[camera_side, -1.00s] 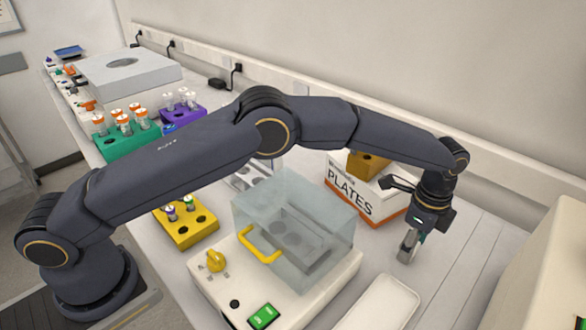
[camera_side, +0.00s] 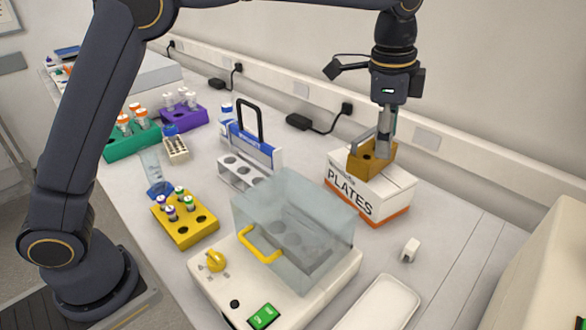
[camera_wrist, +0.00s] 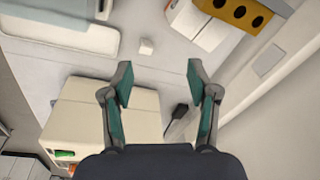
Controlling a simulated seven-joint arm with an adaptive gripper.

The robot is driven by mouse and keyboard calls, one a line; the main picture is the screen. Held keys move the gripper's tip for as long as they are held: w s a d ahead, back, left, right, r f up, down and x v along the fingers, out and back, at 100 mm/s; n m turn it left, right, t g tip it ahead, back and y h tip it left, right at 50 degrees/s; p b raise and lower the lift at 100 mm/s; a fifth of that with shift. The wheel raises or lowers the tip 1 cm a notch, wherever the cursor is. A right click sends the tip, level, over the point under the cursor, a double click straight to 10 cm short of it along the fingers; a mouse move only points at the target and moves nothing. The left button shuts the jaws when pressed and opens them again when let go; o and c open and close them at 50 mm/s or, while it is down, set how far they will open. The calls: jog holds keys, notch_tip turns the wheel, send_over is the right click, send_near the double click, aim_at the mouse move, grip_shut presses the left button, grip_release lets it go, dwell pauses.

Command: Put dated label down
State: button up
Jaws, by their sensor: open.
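The dated label appears to be the small white block (camera_side: 410,250) on the bench, right of the white carton and behind the white tray; no writing on it can be made out. It also shows in the wrist view (camera_wrist: 147,46), standing alone on the bench beyond my fingertips. My gripper (camera_side: 385,146) is raised well above the bench, and in the side view its fingers overlap the brown rack on the carton. In the wrist view my gripper (camera_wrist: 160,82) has its two green-padded fingers wide apart with nothing between them.
A carton marked PLATES (camera_side: 370,195) bears a brown rack (camera_side: 362,166). A white tray (camera_side: 375,305) lies at the front, beside a device with a clear lid (camera_side: 295,225). A cream instrument (camera_side: 545,270) stands at right. Bench around the block is clear.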

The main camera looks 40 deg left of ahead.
jog(key=s+a+r+n+t, duration=0.1)
jog(key=s+a+r+n, duration=0.35)
jog(key=s+a, duration=0.35)
jog(key=s+a+f+n+t, duration=0.1)
jog(key=s+a+n, duration=0.3)
jog(key=s, duration=0.5)
jog(key=s+a+f+n+t, duration=0.2)
jog(key=s+a+f+n, duration=0.2)
jog(key=s+a, duration=0.5)
jog(key=shift+s+a+n, duration=0.2)
jog(key=shift+s+n, duration=0.2)
jog(key=shift+n, duration=0.05)
